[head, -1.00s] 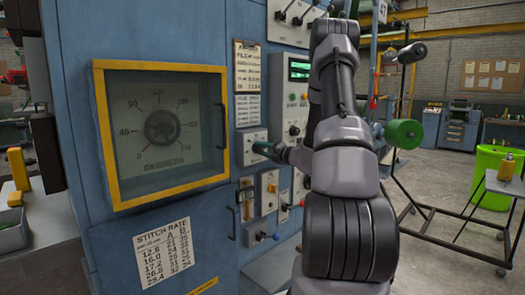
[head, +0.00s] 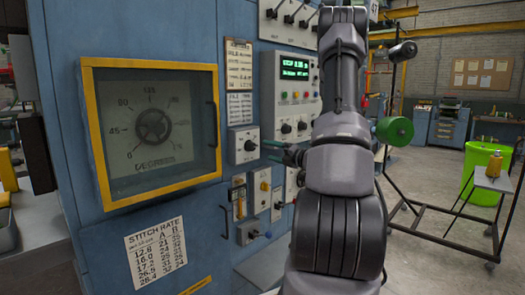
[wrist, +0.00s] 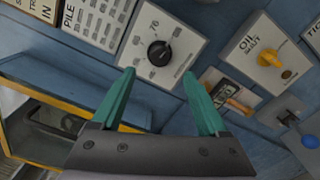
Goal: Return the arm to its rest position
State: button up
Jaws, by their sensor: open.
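My arm rises through the middle of the head view, in front of the blue machine (head: 180,30). My gripper (head: 271,150) points left toward the machine's panel, near a small plate with a black knob (head: 249,145). In the wrist view my gripper (wrist: 160,100) has its two green fingers spread wide with nothing between them. The black knob (wrist: 159,53) shows beyond the fingertips, apart from them.
A yellow-framed gauge window (head: 150,190) is left of the arm. A yellow switch (wrist: 269,57) and a blue-tipped lever (wrist: 309,140) are on the panel. At right stand a wheeled rack (head: 445,235) and a green bin (head: 487,170). Floor between is clear.

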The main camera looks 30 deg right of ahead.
jog(key=shift+v, duration=0.85)
jog(key=s+a+r+n+g+y, duration=0.2)
jog(key=s+a+r+n+g, duration=0.15)
jog(key=a+n, duration=0.4)
jog(key=s+a+r+n+g+y, duration=0.1)
jog(key=s+a+r+n+g, duration=0.25)
jog(key=a+n, duration=0.35)
jog(key=s+a+r+n+g+y, duration=0.2)
jog(key=s+a+n+g, duration=0.2)
jog(key=a+n, duration=0.3)
jog(key=s+r+n+h, duration=0.3)
jog(key=s+n+h, duration=0.1)
jog(key=s+n, duration=0.4)
jog(key=s+r+n+t+h, duration=0.1)
jog(key=s+r+n+h, duration=0.2)
jog(key=n, duration=0.8)
jog(key=s+h, duration=0.2)
jog(key=s, duration=0.2)
jog(key=shift+s+a+r+n, duration=0.25)
jog(key=shift+s+a+n, duration=0.1)
jog(key=shift+a, duration=0.05)
